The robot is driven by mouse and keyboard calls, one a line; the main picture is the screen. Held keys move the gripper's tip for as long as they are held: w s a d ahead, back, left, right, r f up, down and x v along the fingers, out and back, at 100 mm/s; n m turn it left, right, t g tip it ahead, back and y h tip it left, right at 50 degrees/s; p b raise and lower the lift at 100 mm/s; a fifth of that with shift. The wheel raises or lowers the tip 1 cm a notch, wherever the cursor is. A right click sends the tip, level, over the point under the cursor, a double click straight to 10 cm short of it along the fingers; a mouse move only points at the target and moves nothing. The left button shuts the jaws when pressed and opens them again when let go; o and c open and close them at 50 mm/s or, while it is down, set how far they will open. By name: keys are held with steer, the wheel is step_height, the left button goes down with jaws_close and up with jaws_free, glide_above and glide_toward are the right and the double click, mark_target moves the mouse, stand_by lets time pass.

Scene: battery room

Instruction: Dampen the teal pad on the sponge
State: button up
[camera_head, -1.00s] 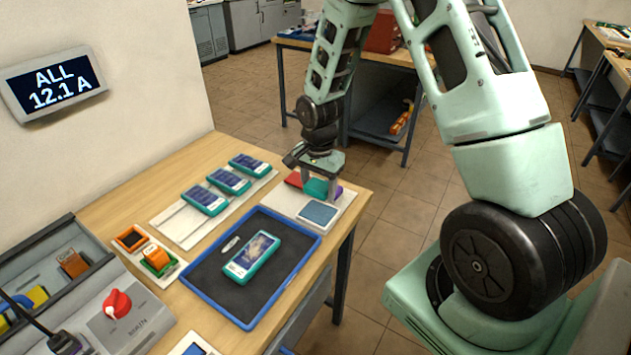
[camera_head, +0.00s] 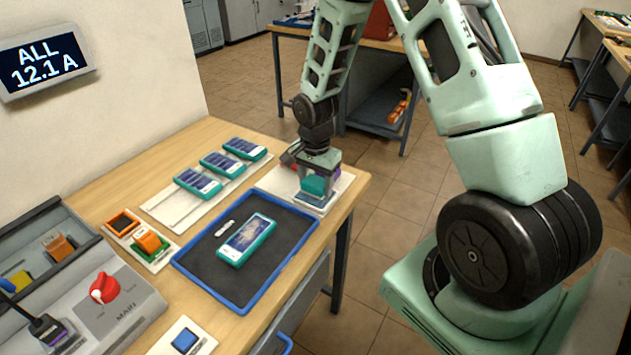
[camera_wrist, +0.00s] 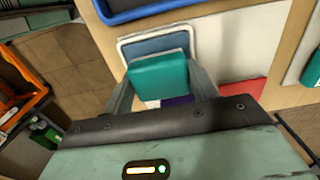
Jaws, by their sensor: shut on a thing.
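My gripper (camera_head: 315,187) is shut on the teal pad (camera_head: 314,185). In the wrist view the teal pad (camera_wrist: 159,76) sits between the two fingers (camera_wrist: 160,90). The blue sponge (camera_wrist: 158,46) lies in a pale dish right by the pad, partly hidden by it. In the head view the pad is over the sponge, which shows only as a strip around the fingers. I cannot tell whether pad and sponge touch. A red pad (camera_wrist: 243,89) and a purple pad (camera_wrist: 177,101) lie on the same white board.
A blue-rimmed tray (camera_head: 242,308) with a dark mat holds a teal-cased device (camera_head: 247,240) and a small white piece. Several similar devices (camera_head: 221,163) stand on a white strip behind. Orange blocks (camera_head: 150,241) and a console with a red knob (camera_head: 104,287) are at left.

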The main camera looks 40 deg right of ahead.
mark_target(316, 181)
steer(key=shift+f+b, duration=0.4)
steer(key=shift+f, duration=0.15)
stand_by(1.6)
steer(key=shift+r+p, duration=2.8)
steer(key=shift+r, duration=0.8)
steer(key=shift+f, duration=0.1)
